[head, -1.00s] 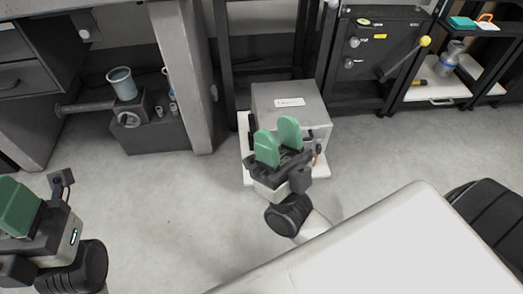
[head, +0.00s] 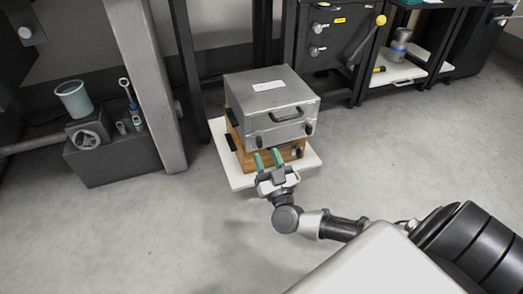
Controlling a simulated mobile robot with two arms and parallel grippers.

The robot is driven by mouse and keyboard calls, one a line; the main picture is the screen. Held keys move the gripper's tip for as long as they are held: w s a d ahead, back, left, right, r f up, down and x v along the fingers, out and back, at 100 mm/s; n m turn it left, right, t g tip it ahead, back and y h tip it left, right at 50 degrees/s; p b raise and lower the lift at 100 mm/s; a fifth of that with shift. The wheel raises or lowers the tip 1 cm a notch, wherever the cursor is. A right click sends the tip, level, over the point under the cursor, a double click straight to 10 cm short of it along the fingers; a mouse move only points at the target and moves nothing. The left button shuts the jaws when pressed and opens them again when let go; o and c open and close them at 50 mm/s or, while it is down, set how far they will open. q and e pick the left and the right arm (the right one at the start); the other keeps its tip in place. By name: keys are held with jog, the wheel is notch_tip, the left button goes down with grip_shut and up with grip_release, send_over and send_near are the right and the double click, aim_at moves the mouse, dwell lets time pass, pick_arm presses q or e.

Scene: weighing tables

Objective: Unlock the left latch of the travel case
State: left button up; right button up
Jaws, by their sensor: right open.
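A silver-grey case (head: 262,103) with a dark front handle (head: 287,114) and a white label on its lid lies closed on a wooden case (head: 290,155). Its front carries a left dark latch (head: 259,140) and a right dark latch (head: 309,128). Whether the left latch is locked is too small to tell. My right gripper (head: 268,157) is open and empty, its two green fingers pointing at the front of the stack, just below the left latch. Contact cannot be told. The gripper hides part of the wooden case's front. My left gripper is out of view.
The stack rests on a white board (head: 236,176) on the floor. A grey table leg (head: 147,90) and a dark block with a blue-grey cup (head: 73,99) stand to the left. A black cabinet (head: 325,50) is behind right. The floor in front is clear.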

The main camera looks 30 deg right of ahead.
aim_at(261, 142)
jog(key=b+x, duration=0.1)
jog(key=x, duration=0.2)
jog(key=shift+w, duration=0.35)
jog(key=shift+w+d+r+b, duration=0.1)
jog(key=shift+w+r+b, duration=0.2)
jog(key=shift+r, duration=0.05)
jog(key=shift+c, duration=0.3)
grip_shut()
